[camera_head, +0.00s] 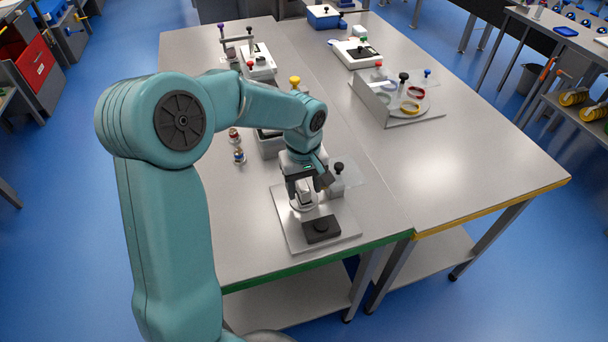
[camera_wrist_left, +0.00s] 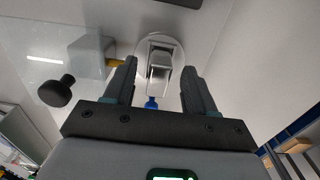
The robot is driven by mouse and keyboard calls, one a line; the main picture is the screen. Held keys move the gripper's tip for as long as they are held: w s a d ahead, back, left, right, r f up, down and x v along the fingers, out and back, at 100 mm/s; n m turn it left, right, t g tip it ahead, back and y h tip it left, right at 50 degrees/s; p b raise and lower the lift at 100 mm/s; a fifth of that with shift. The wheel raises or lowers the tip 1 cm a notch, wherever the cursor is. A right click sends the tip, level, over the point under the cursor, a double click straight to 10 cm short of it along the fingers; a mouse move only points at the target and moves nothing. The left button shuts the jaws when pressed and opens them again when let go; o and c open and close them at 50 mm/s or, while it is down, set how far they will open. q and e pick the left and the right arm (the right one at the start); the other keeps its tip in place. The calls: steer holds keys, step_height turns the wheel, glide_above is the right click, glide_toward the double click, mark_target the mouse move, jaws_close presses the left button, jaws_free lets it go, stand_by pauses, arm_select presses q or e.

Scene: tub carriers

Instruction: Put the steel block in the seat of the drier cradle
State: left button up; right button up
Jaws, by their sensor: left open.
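My left gripper (camera_head: 307,187) is over a pale metal base plate (camera_head: 285,222) near the green front edge of the table. It is open, with its fingers on either side of a grey steel block (camera_wrist_left: 160,62). The block shows between the fingers in the wrist view and stands on or over a pale round disc (camera_wrist_left: 174,46); contact under it is hidden. A black block-like piece (camera_head: 322,229) lies on the plate in front of the gripper. I cannot tell for certain which part is the drier cradle's seat. My right gripper is not in view.
A clear panel (camera_wrist_left: 45,65) with a black knob (camera_wrist_left: 56,91) stands close beside the gripper. A fixture with coloured rings (camera_head: 411,107) stands on the right table (camera_head: 480,165), whose front is clear.

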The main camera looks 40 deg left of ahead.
mark_target(304, 187)
arm_select(q)
step_height(304, 187, up, 12)
steer(key=shift+f, duration=0.25)
stand_by(0.6)
